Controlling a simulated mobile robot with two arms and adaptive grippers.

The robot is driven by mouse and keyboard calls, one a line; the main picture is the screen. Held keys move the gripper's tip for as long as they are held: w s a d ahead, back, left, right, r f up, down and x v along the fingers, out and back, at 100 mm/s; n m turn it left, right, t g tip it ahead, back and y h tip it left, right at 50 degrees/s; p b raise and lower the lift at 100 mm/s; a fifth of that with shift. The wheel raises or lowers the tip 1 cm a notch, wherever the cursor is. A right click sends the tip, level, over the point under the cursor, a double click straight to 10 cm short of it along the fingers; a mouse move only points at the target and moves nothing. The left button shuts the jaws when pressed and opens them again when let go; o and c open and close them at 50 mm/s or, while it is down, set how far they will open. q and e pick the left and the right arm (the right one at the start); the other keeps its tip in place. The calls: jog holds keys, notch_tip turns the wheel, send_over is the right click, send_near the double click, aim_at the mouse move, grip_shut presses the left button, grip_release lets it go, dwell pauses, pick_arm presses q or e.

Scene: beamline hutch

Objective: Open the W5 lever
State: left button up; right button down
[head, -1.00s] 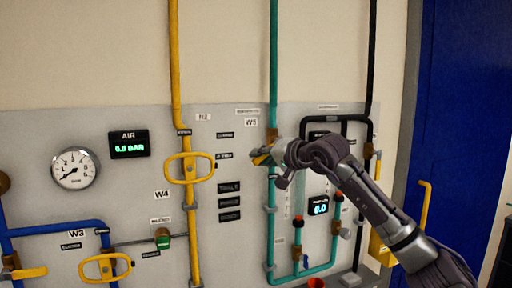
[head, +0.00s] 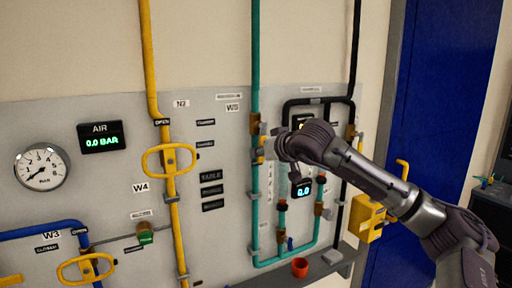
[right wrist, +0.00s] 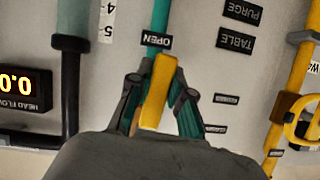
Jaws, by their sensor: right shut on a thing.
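The W5 label (head: 232,108) is on the grey panel beside a teal pipe (head: 255,60). The W5 lever is yellow (head: 262,143), on that pipe below a brass-coloured valve body (head: 254,124). In the right wrist view the lever (right wrist: 157,90) lies roughly in line with the teal pipe, its end by a label reading OPEN (right wrist: 155,41). My right gripper (head: 268,150) is at the lever and partly hides it in the head view. In the wrist view its two fingers (right wrist: 158,103) are shut around the lever. My left gripper is not in view.
The W4 yellow loop handle (head: 169,160) is left of W5. Black pipework (head: 318,101) and a display reading 0.0 (head: 303,190) are close on the right. A red cup (head: 299,267) stands on a ledge below. The AIR display (head: 100,137) reads 0.0 BAR.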

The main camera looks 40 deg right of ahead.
jog(key=shift+s+d+n+h, duration=0.1)
jog(key=shift+d+n+h, duration=0.2)
jog(key=shift+d+n, duration=0.1)
dwell(0.3)
jog(key=c, duration=1)
grip_release()
jog(key=shift+c, duration=0.2)
jog(key=v, duration=1.2)
jog(key=shift+r, duration=0.15)
